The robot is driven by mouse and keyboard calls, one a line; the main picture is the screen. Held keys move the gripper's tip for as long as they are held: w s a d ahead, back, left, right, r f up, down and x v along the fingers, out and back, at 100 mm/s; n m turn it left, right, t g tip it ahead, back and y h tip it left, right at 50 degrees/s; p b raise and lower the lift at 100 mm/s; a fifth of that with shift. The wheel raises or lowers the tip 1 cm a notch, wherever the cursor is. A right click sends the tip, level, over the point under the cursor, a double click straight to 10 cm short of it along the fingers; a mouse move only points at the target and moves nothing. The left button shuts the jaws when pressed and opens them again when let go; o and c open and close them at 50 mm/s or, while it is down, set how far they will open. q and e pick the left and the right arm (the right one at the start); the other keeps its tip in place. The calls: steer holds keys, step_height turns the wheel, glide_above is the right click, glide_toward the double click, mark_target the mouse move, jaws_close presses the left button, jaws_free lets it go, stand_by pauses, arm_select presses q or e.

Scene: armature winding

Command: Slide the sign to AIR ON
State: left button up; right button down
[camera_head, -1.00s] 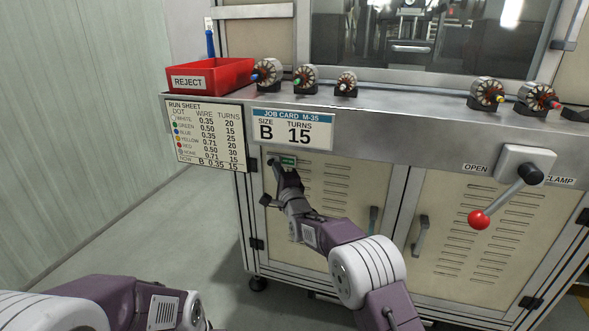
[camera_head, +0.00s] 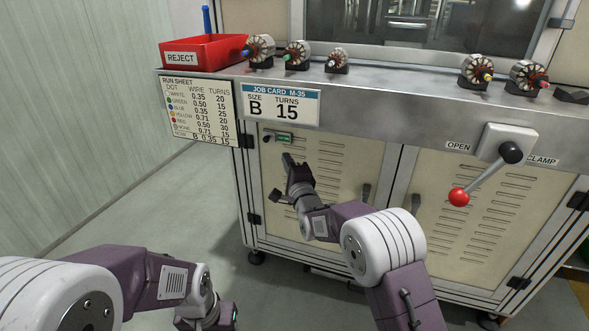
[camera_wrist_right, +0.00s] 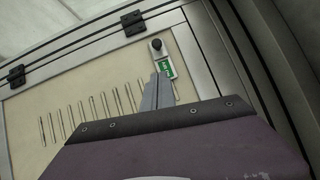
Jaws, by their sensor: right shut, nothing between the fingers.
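The sign (camera_head: 284,139) is a small plate with a green face at the top left of the left cabinet door. A dark round knob (camera_head: 267,138) sits at its left end. In the right wrist view the green sign (camera_wrist_right: 166,68) and black knob (camera_wrist_right: 156,44) lie just beyond the fingertips. Its lettering is too small to read. My right gripper (camera_head: 287,159) is shut and empty, a little below the sign in the head view. In the wrist view its fingertips (camera_wrist_right: 160,78) overlap the sign's near end; contact cannot be told. My left gripper is low in the head view, its fingers not clear.
A clamp lever with a red ball (camera_head: 459,197) is on the cabinet's right. The bench holds a red reject bin (camera_head: 204,52) and several armatures. Door handles (camera_head: 366,194) protrude. Floor at left is clear.

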steer(key=b+v, duration=0.2)
steer(key=v, duration=0.3)
steer(key=shift+r+b, duration=0.1)
steer(key=shift+b, duration=0.3)
steer(key=shift+w+d, duration=0.1)
